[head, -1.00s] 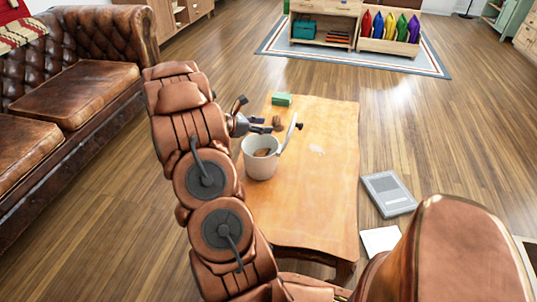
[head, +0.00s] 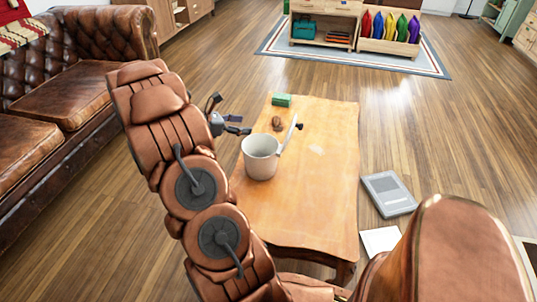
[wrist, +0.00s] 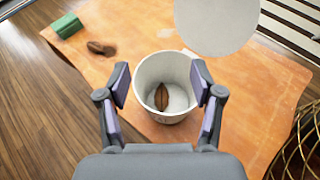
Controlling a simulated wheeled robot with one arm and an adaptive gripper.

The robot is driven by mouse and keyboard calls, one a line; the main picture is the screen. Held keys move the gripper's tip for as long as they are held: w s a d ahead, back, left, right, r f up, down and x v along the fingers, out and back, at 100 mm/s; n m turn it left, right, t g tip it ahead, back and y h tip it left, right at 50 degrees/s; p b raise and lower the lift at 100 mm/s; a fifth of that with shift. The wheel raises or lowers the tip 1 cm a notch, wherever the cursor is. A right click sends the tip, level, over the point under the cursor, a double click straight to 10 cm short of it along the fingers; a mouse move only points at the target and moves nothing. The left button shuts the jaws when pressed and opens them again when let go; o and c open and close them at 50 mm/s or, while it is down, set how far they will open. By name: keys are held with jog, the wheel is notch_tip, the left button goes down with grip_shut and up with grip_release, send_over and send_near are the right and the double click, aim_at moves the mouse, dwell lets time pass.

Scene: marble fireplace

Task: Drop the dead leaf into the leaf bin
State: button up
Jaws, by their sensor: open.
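The leaf bin (head: 261,168) is a white cylinder standing on the wooden table, with its round lid (head: 289,134) tilted up open on the right side. In the wrist view, a brown pointed dead leaf (wrist: 162,97) lies inside the bin (wrist: 143,70), on its pale bottom. The head view does not show the leaf inside. My gripper (head: 241,125) is open and empty, up and to the left of the bin. In the wrist view, the parted fingers (wrist: 160,84) frame the bin's mouth.
A small brown object (head: 277,123) lies on the table (head: 310,195) behind the bin. A green block (head: 282,100) is at the table's far edge. A grey flat box (head: 389,193) lies on the floor at right. The table's right side is clear.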

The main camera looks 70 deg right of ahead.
jog(key=v, duration=0.3)
jog(key=shift+w+a, duration=0.15)
dwell(0.5)
jog(key=s+a+r+m+t+y, duration=0.1)
jog(key=s+a+m+t+y, duration=0.2)
jog(key=a, duration=1.3)
jog(key=s+a+r+m+t+y, duration=0.15)
jog(key=s+a+m+y, duration=0.3)
jog(key=a, duration=1.15)
jog(key=s+a+r+m+t+y, duration=0.25)
jog(key=s+a, duration=0.25)
jog(key=a, duration=1.2)
notch_tip(320, 180, up, 22)
jog(key=s+p, duration=0.1)
jog(key=p, duration=2)
jog(key=shift+d, duration=0.2)
jog(key=shift+f, duration=0.15)
jog(key=shift+c, duration=0.3)
